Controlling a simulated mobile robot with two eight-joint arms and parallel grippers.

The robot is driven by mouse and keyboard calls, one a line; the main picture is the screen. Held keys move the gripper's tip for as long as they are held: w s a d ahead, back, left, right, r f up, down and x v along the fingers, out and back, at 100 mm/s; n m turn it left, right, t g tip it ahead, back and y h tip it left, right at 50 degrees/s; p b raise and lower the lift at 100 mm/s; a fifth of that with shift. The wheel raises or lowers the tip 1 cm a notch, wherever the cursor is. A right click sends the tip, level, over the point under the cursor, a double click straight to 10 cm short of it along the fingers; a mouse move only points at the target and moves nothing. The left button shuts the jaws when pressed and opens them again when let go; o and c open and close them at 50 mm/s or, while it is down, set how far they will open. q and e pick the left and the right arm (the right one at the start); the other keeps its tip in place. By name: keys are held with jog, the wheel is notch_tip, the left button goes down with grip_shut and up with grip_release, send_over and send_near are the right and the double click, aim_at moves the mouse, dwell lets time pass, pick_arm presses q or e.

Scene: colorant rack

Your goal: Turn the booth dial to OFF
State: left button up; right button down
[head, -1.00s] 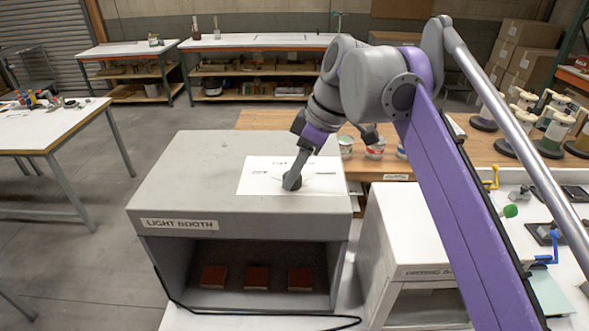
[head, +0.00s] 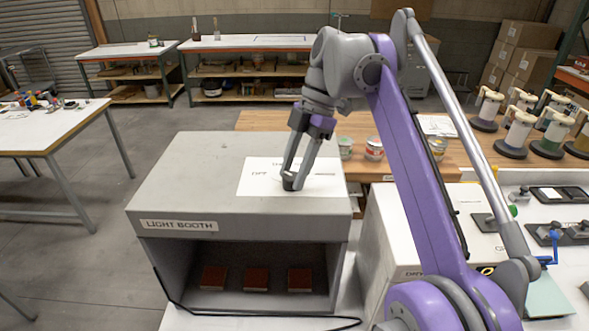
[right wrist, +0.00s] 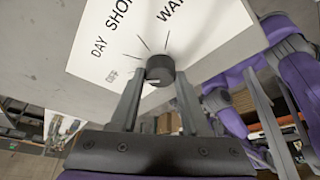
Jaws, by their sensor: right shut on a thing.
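The light booth (head: 165,205) is a grey box with a white label plate (head: 255,187) on its top. The dial (head: 287,184) is a small dark round knob on that plate; it also shows in the right wrist view (right wrist: 160,68). Printed words and short tick lines surround it; DAY and SHOP are readable in the wrist view, and OFF lies left of the knob in the head view. My right gripper (head: 292,180) is shut on the knob from above, a finger on either side. My left gripper is not in view.
A white-topped box (head: 385,225) stands right of the booth, partly behind my right arm. Small cans (head: 373,149) stand on the wooden bench (head: 270,124) behind. Red-brown blocks (head: 256,278) sit inside the booth. A black cable (head: 250,313) runs along its front.

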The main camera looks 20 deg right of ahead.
jog(key=shift+n+g+h, duration=0.3)
jog(key=shift+n, duration=0.6)
jog(key=shift+c, duration=1.9)
grip_release()
